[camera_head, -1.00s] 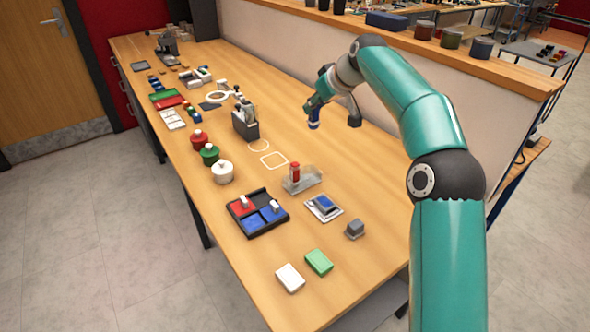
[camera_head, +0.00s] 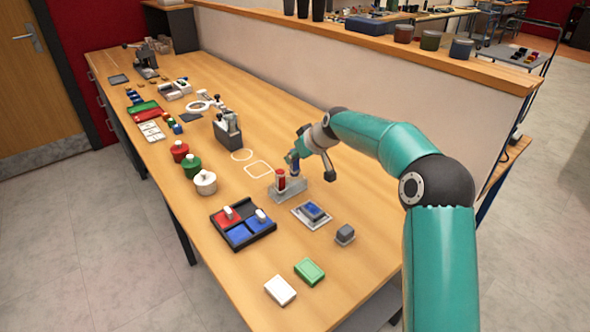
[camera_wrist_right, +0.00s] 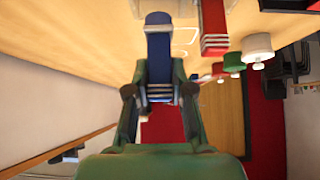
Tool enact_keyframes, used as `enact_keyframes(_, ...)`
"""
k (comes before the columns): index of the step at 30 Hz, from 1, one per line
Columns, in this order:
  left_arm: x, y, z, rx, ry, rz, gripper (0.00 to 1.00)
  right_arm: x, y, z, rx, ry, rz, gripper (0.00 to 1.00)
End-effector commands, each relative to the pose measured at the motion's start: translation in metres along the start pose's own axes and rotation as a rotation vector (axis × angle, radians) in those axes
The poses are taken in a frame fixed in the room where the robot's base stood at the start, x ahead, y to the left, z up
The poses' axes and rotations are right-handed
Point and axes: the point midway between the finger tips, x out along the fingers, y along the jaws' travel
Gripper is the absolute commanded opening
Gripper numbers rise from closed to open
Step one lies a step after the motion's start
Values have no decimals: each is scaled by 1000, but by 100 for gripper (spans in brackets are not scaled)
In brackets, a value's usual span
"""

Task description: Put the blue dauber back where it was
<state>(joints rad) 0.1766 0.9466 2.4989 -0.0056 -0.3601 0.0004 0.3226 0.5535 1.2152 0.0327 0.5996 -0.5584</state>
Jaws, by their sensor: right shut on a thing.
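The blue dauber (camera_head: 294,164) is in my right gripper (camera_head: 298,153), which is shut on it. It hangs roughly upright at the right part of the pale dauber stand (camera_head: 291,193). I cannot tell whether its lower end touches the stand. The red dauber (camera_head: 281,180) stands upright in the left part of the stand. In the right wrist view the blue dauber (camera_wrist_right: 159,48) sits between the fingers of my right gripper (camera_wrist_right: 158,91), with the red dauber (camera_wrist_right: 214,28) beside it. My left gripper is not in view.
A black tray (camera_head: 243,243) with red and blue pads lies left of the stand. A blue pad on a pale plate (camera_head: 312,214) and a grey block (camera_head: 345,234) lie in front. Lidded jars (camera_head: 205,182) stand farther left. Bare table lies behind the stand.

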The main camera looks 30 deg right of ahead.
Motion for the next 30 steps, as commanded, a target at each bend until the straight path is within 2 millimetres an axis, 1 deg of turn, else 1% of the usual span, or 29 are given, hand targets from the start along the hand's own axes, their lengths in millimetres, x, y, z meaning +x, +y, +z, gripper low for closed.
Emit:
enact_keyframes(6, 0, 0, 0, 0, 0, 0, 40, 21, 0, 20, 2, -4, -1, 0)
enact_keyframes(9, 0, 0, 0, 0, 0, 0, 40, 28, 1, 27, 2, -2, 0, 0)
enact_keyframes(17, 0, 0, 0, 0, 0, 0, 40, 30, 1, 28, 2, 0, 1, 0)
enact_keyframes(21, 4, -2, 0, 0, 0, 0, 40, 33, 1, 31, 2, 0, 1, 0)
enact_keyframes(22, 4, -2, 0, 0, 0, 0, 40, 33, 1, 31, 2, 0, 1, 23)
enact_keyframes(24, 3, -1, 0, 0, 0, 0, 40, 32, 1, 30, 2, 0, 1, 35)
enact_keyframes(26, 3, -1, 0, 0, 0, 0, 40, 32, 1, 30, 2, 0, 1, 45)
enact_keyframes(27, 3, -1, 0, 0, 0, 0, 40, 32, 1, 30, 2, 0, 1, 47)
enact_keyframes(30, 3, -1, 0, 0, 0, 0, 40, 32, 2, 30, 2, 0, 2, 47)
